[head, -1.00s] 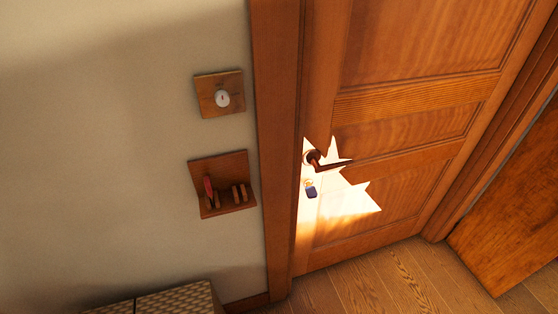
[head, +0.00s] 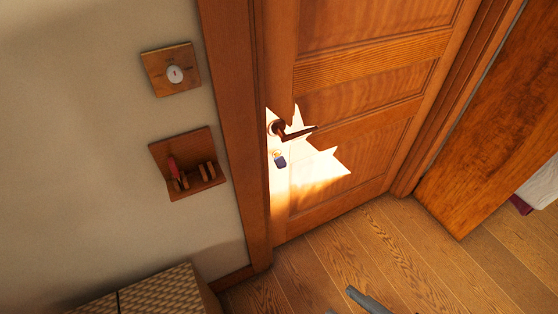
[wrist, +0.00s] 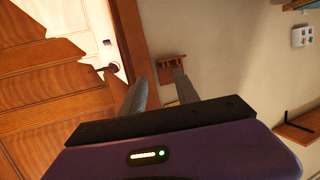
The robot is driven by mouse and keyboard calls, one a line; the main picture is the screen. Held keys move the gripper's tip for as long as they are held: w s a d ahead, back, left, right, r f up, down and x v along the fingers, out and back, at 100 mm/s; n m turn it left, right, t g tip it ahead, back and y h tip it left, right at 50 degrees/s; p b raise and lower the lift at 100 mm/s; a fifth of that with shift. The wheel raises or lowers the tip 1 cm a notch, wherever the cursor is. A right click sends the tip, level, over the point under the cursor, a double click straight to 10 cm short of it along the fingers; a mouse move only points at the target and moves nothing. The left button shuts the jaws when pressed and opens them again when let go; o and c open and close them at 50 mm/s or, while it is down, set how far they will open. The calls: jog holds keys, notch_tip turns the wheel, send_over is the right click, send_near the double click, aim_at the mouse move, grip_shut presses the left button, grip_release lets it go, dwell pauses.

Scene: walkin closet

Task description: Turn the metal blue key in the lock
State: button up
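The blue key (head: 279,160) sits in the lock on the brown wooden door (head: 365,70), just below the dark door handle (head: 295,132), in a bright sunlit patch. One grey finger also shows at the bottom edge of the head view, well below and right of the key and apart from the door.
A wall dial (head: 175,75) and a small wooden wall shelf (head: 200,190) are left of the door frame. A woven box (head: 160,292) stands at the lower left. A wooden panel (head: 475,140) stands at the right. The floor (head: 350,245) before the door is clear.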

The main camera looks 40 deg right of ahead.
jog(key=shift+o, duration=0.3)
jog(key=n+t+h+b, duration=0.3)
jog(key=n+h+b, duration=0.3)
jog(key=n+h, duration=0.25)
send_near(280, 161)
notch_tip(280, 161, up, 3)
jog(key=d, duration=0.1)
notch_tip(280, 161, down, 3)
jog(key=n+y, duration=0.1)
jog(key=n, duration=0.4)
jog(key=shift+b+x, duration=1.8)
jog(key=shift+x, duration=2.95)
